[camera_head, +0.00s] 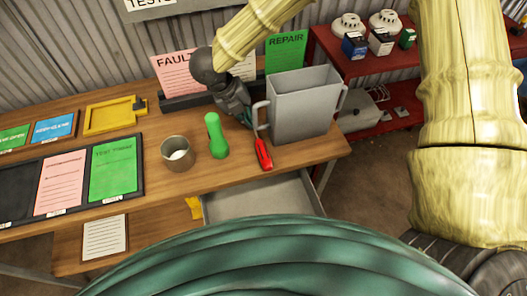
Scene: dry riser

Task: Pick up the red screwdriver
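The red screwdriver (263,153) lies on the wooden workbench (185,183), close to its front edge and just in front of the grey bin. Its red handle shows; a shaft cannot be made out clearly. My gripper (247,117) points down behind the screwdriver, just left of the bin. It looks apart from the screwdriver. The fingers are small, dark and partly hidden by the bin's handle, so their opening cannot be told.
The grey two-handled bin (305,107) stands right of my gripper. A green torch-like object (216,138) and a metal cup (178,153) stand to the left. An open drawer (262,200) juts out below the bench edge. A red shelf (355,66) stands right.

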